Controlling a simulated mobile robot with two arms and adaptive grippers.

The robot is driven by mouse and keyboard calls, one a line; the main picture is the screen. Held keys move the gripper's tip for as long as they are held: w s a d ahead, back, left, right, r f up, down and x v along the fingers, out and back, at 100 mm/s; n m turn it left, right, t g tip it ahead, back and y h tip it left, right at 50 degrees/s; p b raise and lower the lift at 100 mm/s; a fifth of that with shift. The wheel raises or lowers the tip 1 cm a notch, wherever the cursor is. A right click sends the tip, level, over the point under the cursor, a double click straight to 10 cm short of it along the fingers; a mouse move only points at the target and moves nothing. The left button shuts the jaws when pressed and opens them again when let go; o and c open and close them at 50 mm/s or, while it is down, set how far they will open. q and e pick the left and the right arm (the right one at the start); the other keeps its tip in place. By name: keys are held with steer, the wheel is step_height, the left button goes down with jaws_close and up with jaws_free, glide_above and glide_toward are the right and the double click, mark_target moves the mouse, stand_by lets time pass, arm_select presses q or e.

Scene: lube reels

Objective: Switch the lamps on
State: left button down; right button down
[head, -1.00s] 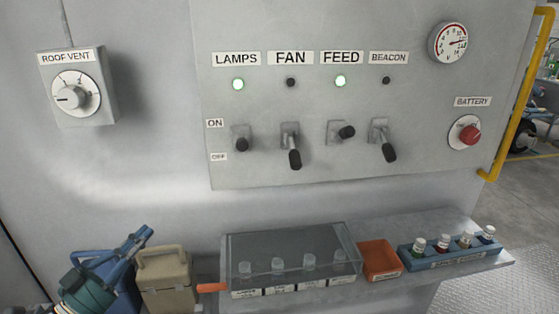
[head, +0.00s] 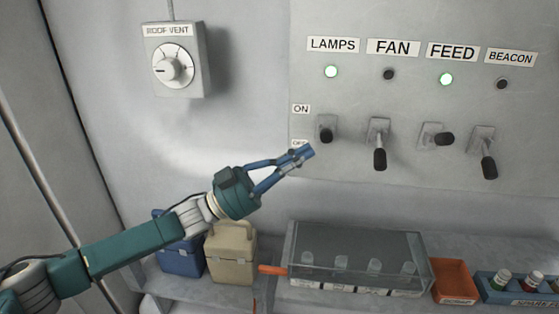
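The LAMPS switch lever (head: 326,133) sits on the grey control panel, left of the other levers. Its dark knob is raised toward the ON mark (head: 301,109), unlike the hanging FAN lever (head: 379,157). My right gripper is not in view.
The FEED lever (head: 439,139) is raised and its light lit; the BEACON lever (head: 486,153) hangs down, unlit. A roof vent knob (head: 172,70) is at upper left. Below stand a clear-lidded box (head: 360,250), an orange bin (head: 455,281), a blue rack, and beige and blue cases.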

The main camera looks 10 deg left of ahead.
mark_target(321, 136)
arm_select(q)
steer(key=shift+x, duration=1)
step_height(321, 136, up, 2)
steer(key=n+t+y+p, duration=0.1)
steer(key=n+p, duration=0.1)
steer(key=p, duration=0.3)
steer(key=shift+r+n, duration=0.15)
steer(key=shift+n, duration=0.15)
steer(key=shift+n+y+p, duration=0.4)
steer(key=shift+y, duration=0.1)
steer(key=shift+w+f, duration=0.15)
steer(key=shift+f, duration=0.05)
